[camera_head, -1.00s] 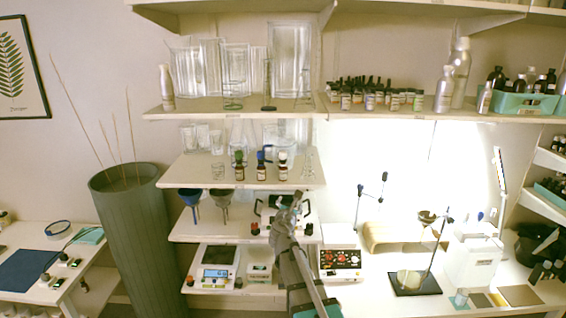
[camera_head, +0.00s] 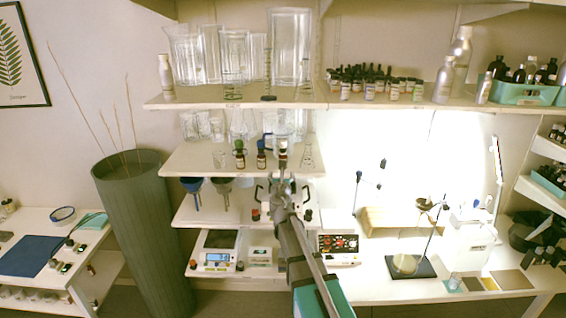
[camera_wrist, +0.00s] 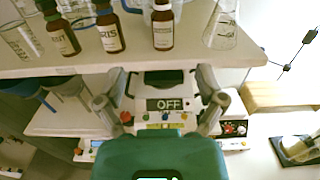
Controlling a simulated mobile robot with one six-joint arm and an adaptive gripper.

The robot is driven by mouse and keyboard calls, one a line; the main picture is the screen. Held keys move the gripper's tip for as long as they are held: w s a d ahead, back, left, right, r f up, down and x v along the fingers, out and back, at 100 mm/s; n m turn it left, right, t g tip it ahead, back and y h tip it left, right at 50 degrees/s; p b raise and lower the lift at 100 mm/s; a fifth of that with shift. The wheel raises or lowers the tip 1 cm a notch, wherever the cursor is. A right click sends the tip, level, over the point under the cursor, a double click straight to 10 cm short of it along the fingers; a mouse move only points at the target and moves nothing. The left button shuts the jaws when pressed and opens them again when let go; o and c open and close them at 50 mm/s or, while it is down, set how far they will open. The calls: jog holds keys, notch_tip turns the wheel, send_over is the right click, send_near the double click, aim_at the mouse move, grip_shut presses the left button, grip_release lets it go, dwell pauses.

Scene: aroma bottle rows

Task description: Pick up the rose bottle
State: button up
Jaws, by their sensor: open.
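Three small brown bottles stand upright in a row on the middle shelf (camera_head: 200,162). The left one (camera_wrist: 62,36) has a dark green cap and a label ending in "NT". The middle one (camera_wrist: 108,34) has a blue cap and a label ending in "RIS". The right one (camera_wrist: 163,30) has a white cap; its label is too small to read surely, so I cannot confirm it is the rose bottle. My gripper (camera_wrist: 160,78) is open and empty, its fingers spread below the shelf's front edge, roughly under the right bottle.
A glass flask (camera_wrist: 221,28) stands close right of the white-capped bottle. Below the shelf are a device reading "OFF" (camera_wrist: 165,104) and funnels (camera_head: 193,187). The upper shelf (camera_head: 210,101) carries glassware and more bottles.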

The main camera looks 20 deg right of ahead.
aim_at(283, 159)
jog(key=x, duration=0.7)
jog(key=shift+w+d, duration=0.15)
jog(key=shift+w, duration=0.1)
jog(key=shift+x, duration=2.65)
jog(key=shift+s+d, duration=0.1)
jog(key=shift+d, duration=0.05)
jog(key=c, duration=1.2)
jog(key=shift+r, duration=0.15)
